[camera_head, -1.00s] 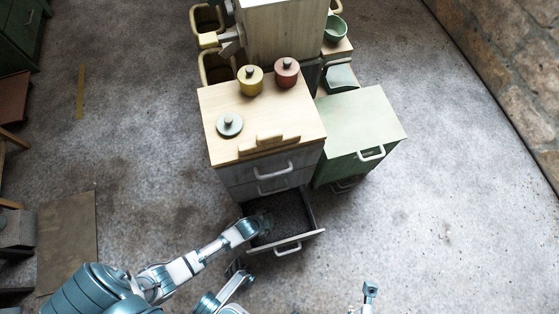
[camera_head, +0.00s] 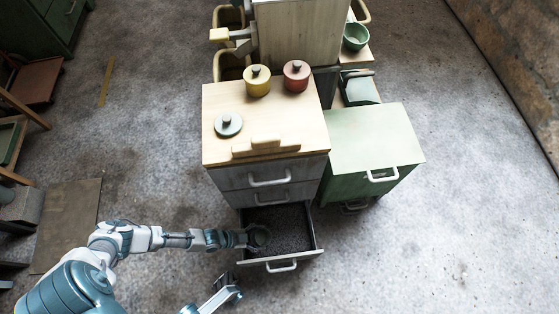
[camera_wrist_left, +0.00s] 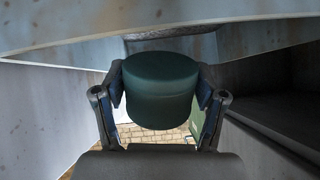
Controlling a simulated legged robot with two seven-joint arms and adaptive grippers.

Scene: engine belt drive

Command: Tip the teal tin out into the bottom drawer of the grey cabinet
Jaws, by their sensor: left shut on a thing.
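The teal tin (camera_head: 260,236) shows as a dark round shape over the left part of the open bottom drawer (camera_head: 315,228). My left gripper (camera_head: 247,237) is shut on it from the left. In the left wrist view the tin (camera_wrist_left: 160,90) sits between both fingers, with a smooth, closed flat face showing; its mouth and contents are hidden there. I cannot tell its exact tilt. The drawer, in the grey cabinet (camera_head: 231,178), has a dark speckled inside. Another arm end of mine (camera_head: 228,290) shows in front of the drawer; its jaws are unclear.
A grey-teal lid (camera_head: 229,124), a yellow pot (camera_head: 257,80) and a red pot (camera_head: 296,76) stand on the cabinet's wooden top (camera_head: 240,105). A green cabinet (camera_head: 375,145) stands close at right. The floor left and right of the drawer is clear.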

